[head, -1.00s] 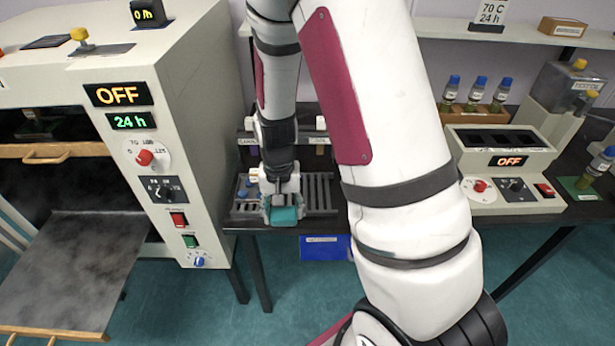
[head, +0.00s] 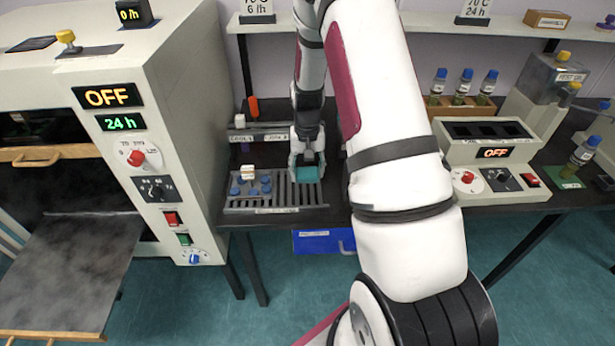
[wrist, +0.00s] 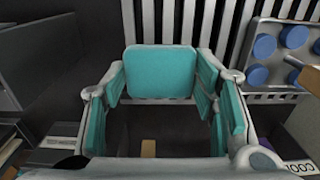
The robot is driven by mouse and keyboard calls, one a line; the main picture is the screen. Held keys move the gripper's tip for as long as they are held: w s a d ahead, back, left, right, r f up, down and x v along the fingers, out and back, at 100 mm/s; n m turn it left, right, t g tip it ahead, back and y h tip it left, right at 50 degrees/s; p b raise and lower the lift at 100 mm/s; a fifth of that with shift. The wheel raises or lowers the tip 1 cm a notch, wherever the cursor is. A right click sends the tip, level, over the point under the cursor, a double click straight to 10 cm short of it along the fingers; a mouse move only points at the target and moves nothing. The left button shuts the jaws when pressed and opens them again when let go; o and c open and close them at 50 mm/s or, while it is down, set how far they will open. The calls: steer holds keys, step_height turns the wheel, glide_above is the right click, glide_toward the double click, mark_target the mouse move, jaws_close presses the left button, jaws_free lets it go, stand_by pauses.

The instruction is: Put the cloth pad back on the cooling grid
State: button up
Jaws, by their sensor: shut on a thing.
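The cloth pad is teal; in the head view it shows as a teal patch (head: 307,174) at my gripper's tip. In the wrist view the pad (wrist: 162,72) spans between the fingertips. My gripper (head: 306,162) is shut on it and points down over the slatted right part of the cooling grid (head: 292,198). In the wrist view my gripper (wrist: 163,95) has teal on its inner finger faces too. The grid's pale bars (wrist: 215,22) show beyond the pad. I cannot tell whether the pad touches the bars.
Blue discs (head: 250,187) and a small white block (head: 248,171) occupy the left of the tray. The large oven (head: 185,110) stands close on the left with its door down. A rack (head: 240,135) is behind; a control box (head: 495,165) stands right.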

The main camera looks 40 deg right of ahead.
mark_target(307, 172)
steer(key=shift+f, duration=1.5)
steer(key=shift+f, duration=0.15)
steer(key=o, duration=1.3)
